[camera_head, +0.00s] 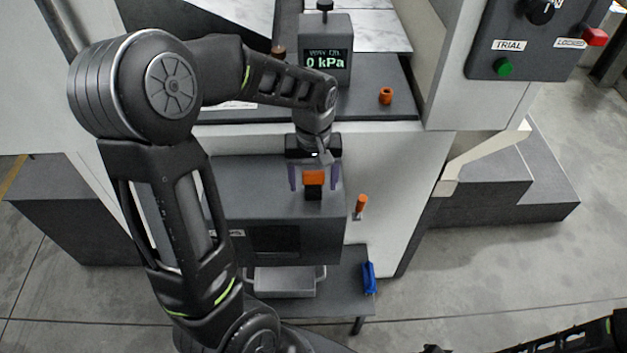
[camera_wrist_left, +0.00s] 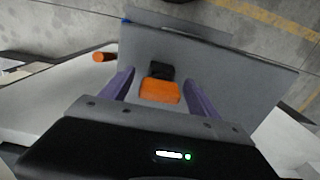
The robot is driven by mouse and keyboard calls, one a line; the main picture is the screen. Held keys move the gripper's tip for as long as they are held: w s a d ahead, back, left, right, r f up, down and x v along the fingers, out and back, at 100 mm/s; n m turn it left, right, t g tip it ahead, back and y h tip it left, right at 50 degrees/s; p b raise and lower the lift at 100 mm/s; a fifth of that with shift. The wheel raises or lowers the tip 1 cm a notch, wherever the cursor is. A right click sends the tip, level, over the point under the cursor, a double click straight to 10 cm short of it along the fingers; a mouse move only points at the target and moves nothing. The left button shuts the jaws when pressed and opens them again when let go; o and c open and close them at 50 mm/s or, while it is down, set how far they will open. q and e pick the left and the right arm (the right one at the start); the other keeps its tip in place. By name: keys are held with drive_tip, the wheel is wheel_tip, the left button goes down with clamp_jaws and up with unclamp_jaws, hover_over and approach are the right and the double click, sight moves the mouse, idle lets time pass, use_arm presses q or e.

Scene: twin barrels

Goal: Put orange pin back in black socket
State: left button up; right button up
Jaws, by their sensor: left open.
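My left gripper (camera_head: 315,183) points down over the grey box, its two purple fingers open. An orange block (camera_head: 313,177) is between the fingers, with a gap on each side. It meets a black block-shaped piece (camera_head: 313,193), which looks like the socket. In the left wrist view the orange block (camera_wrist_left: 160,91) lies between the fingers, with the black piece (camera_wrist_left: 160,69) just beyond it. I cannot tell how deep the orange part sits in the black one. A separate orange cylinder (camera_head: 361,204) is right of the grey box; it also shows in the left wrist view (camera_wrist_left: 104,57).
The grey box (camera_head: 235,205) stands below a shelf with a gauge (camera_head: 326,60) reading 0 kPa and a small orange ring-like piece (camera_head: 386,96). A blue object (camera_head: 369,278) and a light tray (camera_head: 286,282) are lower down. A control panel (camera_head: 530,40) is upper right.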

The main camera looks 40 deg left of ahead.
sight(313, 172)
use_arm(q)
wheel_tip(313, 172, up, 7)
drive_tip(key=shift+r+b, duration=0.1)
drive_tip(key=shift+b, duration=0.2)
idle(0.9)
